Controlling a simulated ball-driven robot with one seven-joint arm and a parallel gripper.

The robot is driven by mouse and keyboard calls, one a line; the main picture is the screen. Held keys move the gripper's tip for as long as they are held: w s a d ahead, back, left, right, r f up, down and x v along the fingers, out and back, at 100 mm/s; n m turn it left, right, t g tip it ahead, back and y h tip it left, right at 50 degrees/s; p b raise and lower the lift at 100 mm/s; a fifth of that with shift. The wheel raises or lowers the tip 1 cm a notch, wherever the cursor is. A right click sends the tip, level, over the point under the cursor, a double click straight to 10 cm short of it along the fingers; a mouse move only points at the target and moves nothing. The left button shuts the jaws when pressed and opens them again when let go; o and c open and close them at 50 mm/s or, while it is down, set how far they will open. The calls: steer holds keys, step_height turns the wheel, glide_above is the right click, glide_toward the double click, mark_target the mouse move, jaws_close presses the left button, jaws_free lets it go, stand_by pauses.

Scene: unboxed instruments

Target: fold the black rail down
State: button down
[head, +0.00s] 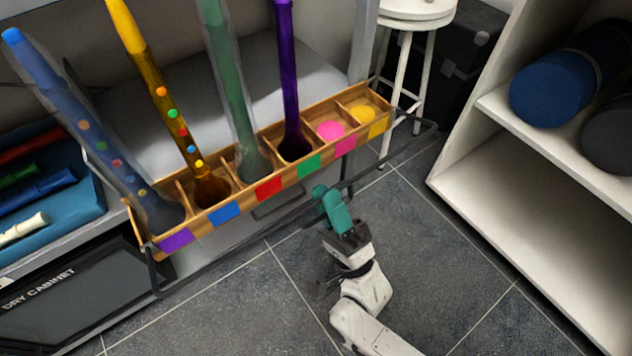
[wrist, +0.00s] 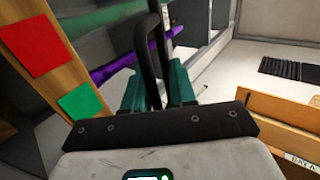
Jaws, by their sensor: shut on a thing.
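The black rail (head: 384,158) is a thin bar running along the front of a wooden rack (head: 136,226), with bent side arms at both ends. It stands out in front of the rack, near the height of its lower front edge. My gripper (head: 327,197) has teal fingers and is at the rail, right of its middle. In the wrist view the rail (wrist: 148,55) passes between the two fingers of my gripper (wrist: 160,85), which is shut on it. The fingers hide the held stretch of rail.
The rack holds blue, yellow, green and purple instruments (head: 287,75); pink and yellow discs lie in its right compartments. A dry cabinet (head: 60,310) is at lower left. A white stool (head: 418,12) and white shelf (head: 530,170) are at right. Tiled floor is clear in front.

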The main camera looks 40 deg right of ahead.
steer(key=shift+s+f+b, duration=0.2)
steer(key=shift+f+b, duration=0.35)
steer(key=shift+f, duration=0.4)
steer(key=shift+s+f+b, duration=0.2)
steer(key=shift+f+b, duration=0.35)
steer(key=shift+f, duration=0.35)
steer(key=c, duration=1.2)
jaws_free()
steer(key=v, duration=1)
steer(key=shift+s+f+p, duration=0.25)
steer(key=shift+f+p, duration=0.05)
steer(key=shift+p, duration=0.05)
